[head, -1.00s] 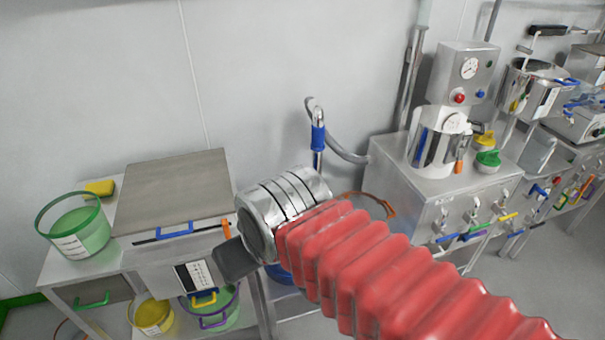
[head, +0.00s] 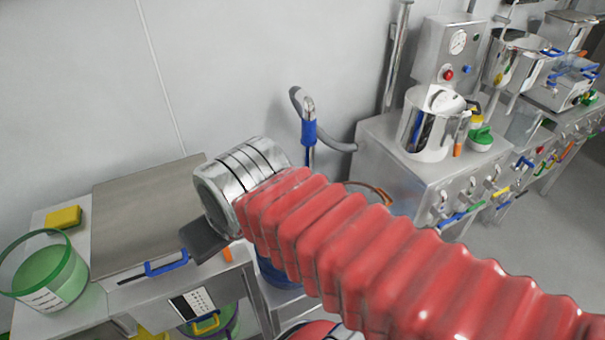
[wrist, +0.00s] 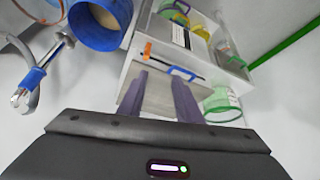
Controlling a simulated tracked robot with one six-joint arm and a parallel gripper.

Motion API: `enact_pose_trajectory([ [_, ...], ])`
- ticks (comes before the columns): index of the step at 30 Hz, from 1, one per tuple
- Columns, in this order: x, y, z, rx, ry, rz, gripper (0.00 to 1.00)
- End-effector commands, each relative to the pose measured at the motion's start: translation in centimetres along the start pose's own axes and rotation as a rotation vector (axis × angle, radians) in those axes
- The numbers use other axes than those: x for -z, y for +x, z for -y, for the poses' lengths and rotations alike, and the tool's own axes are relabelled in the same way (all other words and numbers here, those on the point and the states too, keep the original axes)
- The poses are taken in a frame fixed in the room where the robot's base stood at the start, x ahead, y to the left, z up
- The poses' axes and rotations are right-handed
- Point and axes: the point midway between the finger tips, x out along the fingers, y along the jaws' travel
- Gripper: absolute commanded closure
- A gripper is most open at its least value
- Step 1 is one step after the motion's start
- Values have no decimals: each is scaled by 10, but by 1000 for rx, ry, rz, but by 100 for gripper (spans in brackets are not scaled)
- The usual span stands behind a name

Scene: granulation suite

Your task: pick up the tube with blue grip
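The tube with the blue grip (head: 309,132) stands upright by the wall, just beyond my arm in the head view. It has a shiny metal curved top and a grey hose bending off to the right; its lower part is hidden behind my red-sleeved arm. In the wrist view the tube (wrist: 34,77) lies at the left edge, well to the side of the fingers. My gripper (wrist: 160,92) is open and empty, its two fingers apart over the steel bench unit. In the head view only a dark part of my gripper (head: 204,241) shows, left of the tube.
A steel bench unit (head: 140,220) with a blue handle stands at left, beside a green tub (head: 45,275) and a yellow sponge (head: 63,217). A blue drum (wrist: 98,22) is close to the tube. A steel cabinet (head: 400,165) with a pot stands right of it.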

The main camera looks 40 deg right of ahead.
Motion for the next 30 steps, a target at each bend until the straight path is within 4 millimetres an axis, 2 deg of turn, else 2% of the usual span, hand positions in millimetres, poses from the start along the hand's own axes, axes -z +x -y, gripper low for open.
enact_pose_trajectory([
  [7,0,0,0,0,0,0,69],
  [14,10,6,-8,-17,13,-18,53],
  [20,46,30,-44,-82,55,-92,40],
  [24,78,53,-79,-142,85,-168,40],
  [30,115,84,-132,-220,115,-278,40],
])
